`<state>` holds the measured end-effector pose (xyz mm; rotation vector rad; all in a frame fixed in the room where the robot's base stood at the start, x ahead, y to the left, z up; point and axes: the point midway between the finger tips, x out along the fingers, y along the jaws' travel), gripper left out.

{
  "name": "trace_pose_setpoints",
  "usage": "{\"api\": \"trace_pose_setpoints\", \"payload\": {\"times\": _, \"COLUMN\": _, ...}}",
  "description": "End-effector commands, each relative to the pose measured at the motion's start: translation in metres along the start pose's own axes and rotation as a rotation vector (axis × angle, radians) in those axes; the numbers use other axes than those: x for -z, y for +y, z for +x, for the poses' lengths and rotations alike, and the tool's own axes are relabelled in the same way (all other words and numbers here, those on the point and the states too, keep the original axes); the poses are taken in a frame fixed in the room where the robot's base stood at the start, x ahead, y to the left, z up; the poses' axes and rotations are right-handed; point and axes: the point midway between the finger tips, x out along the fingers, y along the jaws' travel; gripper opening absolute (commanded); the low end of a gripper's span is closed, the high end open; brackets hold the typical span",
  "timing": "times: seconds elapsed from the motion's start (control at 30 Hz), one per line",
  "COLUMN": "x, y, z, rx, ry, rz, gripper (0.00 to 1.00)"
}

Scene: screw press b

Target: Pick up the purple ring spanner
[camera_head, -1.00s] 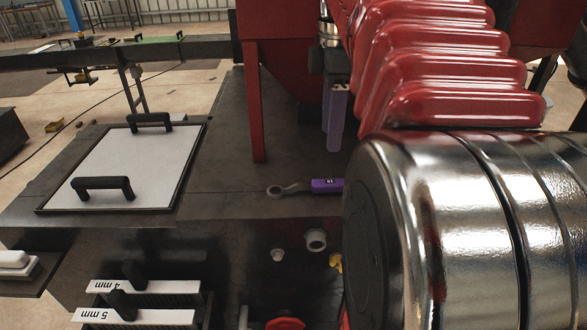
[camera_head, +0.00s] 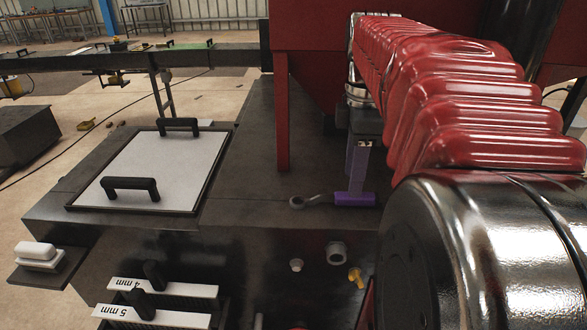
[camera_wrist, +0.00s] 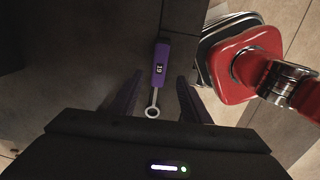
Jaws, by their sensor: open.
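The purple ring spanner (camera_head: 354,199) lies flat on the dark bench top, its grey ring end pointing left in the head view. In the wrist view the spanner (camera_wrist: 160,64) shows its purple handle with a small label, and the ring end is nearest my gripper body. My gripper (camera_head: 357,186) is pointing down over the handle, its purple fingers overlapping it in the head view. In the wrist view my gripper (camera_wrist: 158,88) is open, with one finger on each side of the spanner's line. Contact cannot be told.
A red frame leg (camera_head: 282,112) stands on the bench just behind the spanner. A white panel with black handles (camera_head: 150,165) lies to the left. Labelled 4 mm and 5 mm plates (camera_head: 160,290) sit at the front. Bench space left of the ring is clear.

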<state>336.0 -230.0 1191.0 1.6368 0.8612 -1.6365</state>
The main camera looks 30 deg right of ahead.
Motion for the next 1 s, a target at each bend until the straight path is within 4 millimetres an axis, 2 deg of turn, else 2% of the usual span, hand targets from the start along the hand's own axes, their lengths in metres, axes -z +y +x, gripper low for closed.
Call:
{"api": "trace_pose_setpoints", "payload": {"times": 0.2, "x": -0.001, "y": 0.001, "z": 0.029, "rx": 0.004, "ry": 0.0, "rz": 0.0, "gripper": 0.43}}
{"api": "trace_pose_setpoints", "payload": {"times": 0.37, "x": -0.001, "y": 0.001, "z": 0.044, "rx": 0.003, "ry": 0.0, "rz": 0.0, "gripper": 0.43}}
{"api": "trace_pose_setpoints", "payload": {"times": 0.93, "x": -0.001, "y": 0.001, "z": 0.045, "rx": 0.001, "ry": 0.0, "rz": -0.001, "gripper": 0.43}}
{"api": "trace_pose_setpoints", "payload": {"times": 1.0, "x": -0.001, "y": 0.001, "z": 0.045, "rx": 0.001, "ry": 0.0, "rz": -0.001, "gripper": 0.38}}
